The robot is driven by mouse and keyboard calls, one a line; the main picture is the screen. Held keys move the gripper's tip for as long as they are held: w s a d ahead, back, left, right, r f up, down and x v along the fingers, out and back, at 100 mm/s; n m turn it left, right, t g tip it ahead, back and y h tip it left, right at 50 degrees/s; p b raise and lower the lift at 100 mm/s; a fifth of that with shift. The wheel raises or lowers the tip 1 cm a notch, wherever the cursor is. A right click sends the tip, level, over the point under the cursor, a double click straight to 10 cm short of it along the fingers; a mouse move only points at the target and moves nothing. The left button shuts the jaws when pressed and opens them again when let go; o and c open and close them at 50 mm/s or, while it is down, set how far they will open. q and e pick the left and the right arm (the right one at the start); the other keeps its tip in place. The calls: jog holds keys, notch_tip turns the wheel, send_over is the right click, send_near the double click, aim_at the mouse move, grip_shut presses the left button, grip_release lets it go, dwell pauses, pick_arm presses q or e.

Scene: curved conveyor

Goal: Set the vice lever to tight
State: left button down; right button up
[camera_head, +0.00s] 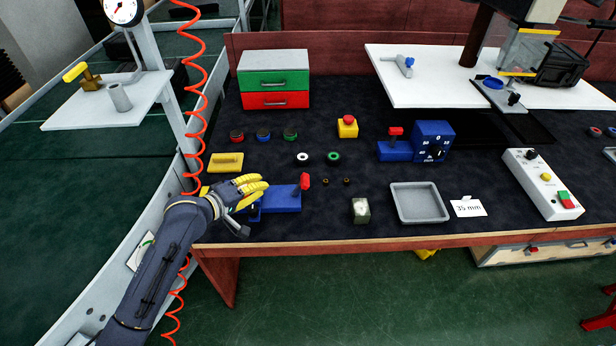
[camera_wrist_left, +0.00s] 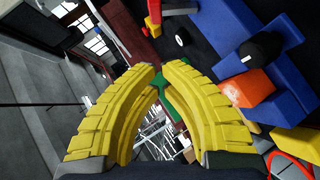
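My left gripper (camera_head: 258,190) reaches in over the left front of the bench. Its yellow fingers also fill the middle of the left wrist view (camera_wrist_left: 164,68), where the tips nearly meet with nothing between them. A low blue device (camera_head: 283,199) with a red lever (camera_head: 305,181) at its right end lies beside and partly under the hand. I cannot tell whether they touch. A similar blue device (camera_head: 394,151) with an upright red handle (camera_head: 396,132) stands farther right. The wrist view shows blue bodies, a black knob (camera_wrist_left: 261,47) and an orange-red block (camera_wrist_left: 249,88), right of the fingers.
A yellow block (camera_head: 226,162) lies just behind the hand. Several coloured buttons (camera_head: 264,134), a red-topped yellow button box (camera_head: 347,127), a blue dial box (camera_head: 433,141) and a grey tray (camera_head: 419,203) are on the dark bench. A red coiled hose (camera_head: 194,100) hangs near my left arm.

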pick_arm(q)
jog(key=shift+w+r, duration=0.2)
jog(key=shift+r, duration=0.15)
send_over(296, 189)
jog(key=shift+a+f, duration=0.15)
jog(key=shift+f, duration=1.25)
jog(key=shift+a+f, duration=0.15)
jog(key=shift+f, duration=1.25)
jog(key=shift+d, duration=0.1)
jog(key=shift+d+m, duration=0.2)
jog(key=shift+m, duration=0.2)
